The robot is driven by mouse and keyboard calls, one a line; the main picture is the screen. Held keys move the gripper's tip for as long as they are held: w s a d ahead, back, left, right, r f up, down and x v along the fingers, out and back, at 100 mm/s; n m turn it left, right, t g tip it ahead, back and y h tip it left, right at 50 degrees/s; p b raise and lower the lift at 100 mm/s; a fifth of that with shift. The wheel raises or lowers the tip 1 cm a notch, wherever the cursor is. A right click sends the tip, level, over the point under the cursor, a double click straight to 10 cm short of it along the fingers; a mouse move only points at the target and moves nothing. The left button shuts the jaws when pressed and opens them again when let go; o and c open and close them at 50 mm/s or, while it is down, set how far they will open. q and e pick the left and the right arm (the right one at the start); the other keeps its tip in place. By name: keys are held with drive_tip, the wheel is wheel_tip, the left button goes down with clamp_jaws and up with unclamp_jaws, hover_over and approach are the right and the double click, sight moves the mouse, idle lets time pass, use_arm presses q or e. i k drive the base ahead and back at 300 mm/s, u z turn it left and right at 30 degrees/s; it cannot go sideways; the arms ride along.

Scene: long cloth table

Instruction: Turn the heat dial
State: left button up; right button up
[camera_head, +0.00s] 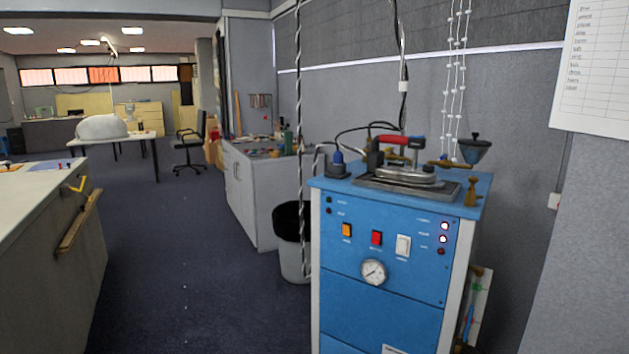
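A blue cabinet machine (380,312) stands at the right of the head view. Its front panel carries a round white-faced gauge or dial (373,272) with a dark needle; no other round dial is clear, and I cannot tell if this is the heat dial. Above it are an orange switch (347,230), a red switch (377,238) and a white switch (403,245). Small lights (444,226) glow at the panel's right. An iron (405,176) with a dark and red handle rests on a metal plate (447,194) on top. Neither of my grippers is in view.
A dark-lined bin (293,240) stands left of the machine, beside a grey cabinet (265,190). A worktop (30,195) with a wooden handle is at the left. Cables hang above the machine. The dark floor (180,270) between is open.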

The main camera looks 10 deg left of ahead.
sight(427, 168)
drive_tip(key=u, duration=0.45)
drive_tip(key=i, duration=0.55)
drive_tip(key=u, duration=1.7)
drive_tip(key=i, duration=1.15)
drive_tip(key=u, duration=1.2)
